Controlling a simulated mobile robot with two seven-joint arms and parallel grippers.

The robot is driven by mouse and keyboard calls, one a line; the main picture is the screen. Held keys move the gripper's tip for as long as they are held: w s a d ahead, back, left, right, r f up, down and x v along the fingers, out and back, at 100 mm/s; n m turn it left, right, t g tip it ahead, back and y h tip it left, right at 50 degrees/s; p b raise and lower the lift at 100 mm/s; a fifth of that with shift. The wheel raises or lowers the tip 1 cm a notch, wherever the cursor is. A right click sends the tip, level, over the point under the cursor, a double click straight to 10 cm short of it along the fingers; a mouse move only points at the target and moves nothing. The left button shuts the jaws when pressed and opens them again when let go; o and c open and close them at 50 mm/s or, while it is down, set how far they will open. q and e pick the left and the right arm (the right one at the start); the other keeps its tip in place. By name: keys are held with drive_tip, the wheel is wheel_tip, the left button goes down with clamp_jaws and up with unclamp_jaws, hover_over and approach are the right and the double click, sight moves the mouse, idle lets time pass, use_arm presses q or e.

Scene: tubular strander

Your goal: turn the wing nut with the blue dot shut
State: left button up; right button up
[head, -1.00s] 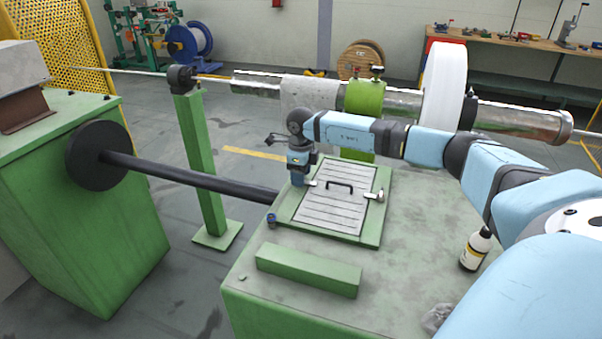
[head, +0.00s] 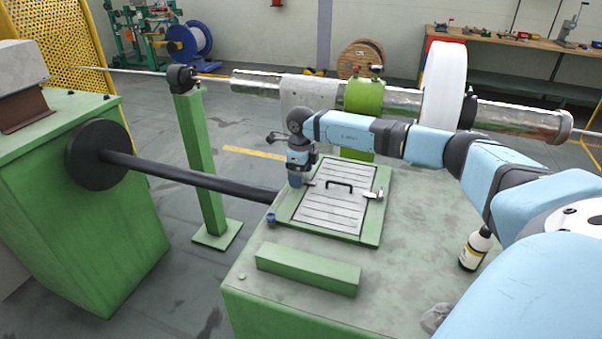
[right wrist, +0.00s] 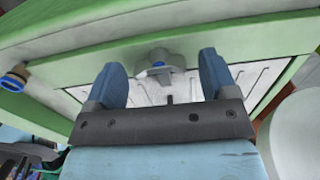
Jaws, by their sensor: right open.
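The wing nut with the blue dot (right wrist: 160,59) is a small grey metal piece at the edge of the slatted metal cover (right wrist: 185,84). In the right wrist view it shows between my two blue fingertips, with a gap on each side. My right gripper (right wrist: 160,66) is open and points toward it, holding nothing. In the head view my right gripper (head: 296,182) points down at the left edge of the cover (head: 330,212) and hides most of that wing nut. A second metal fastener (head: 373,195) sits at the cover's right edge. My left gripper is not in view.
The cover has a black handle (head: 339,185) and lies on a green machine housing (head: 400,215). A blue fitting (head: 271,219), a green bar (head: 308,270) and a bottle (head: 475,249) are nearby. A dark shaft (head: 190,176) runs in from the left.

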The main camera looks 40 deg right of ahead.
wheel_tip(320, 180, up, 14)
drive_tip(key=b, duration=0.1)
idle(0.4)
idle(0.4)
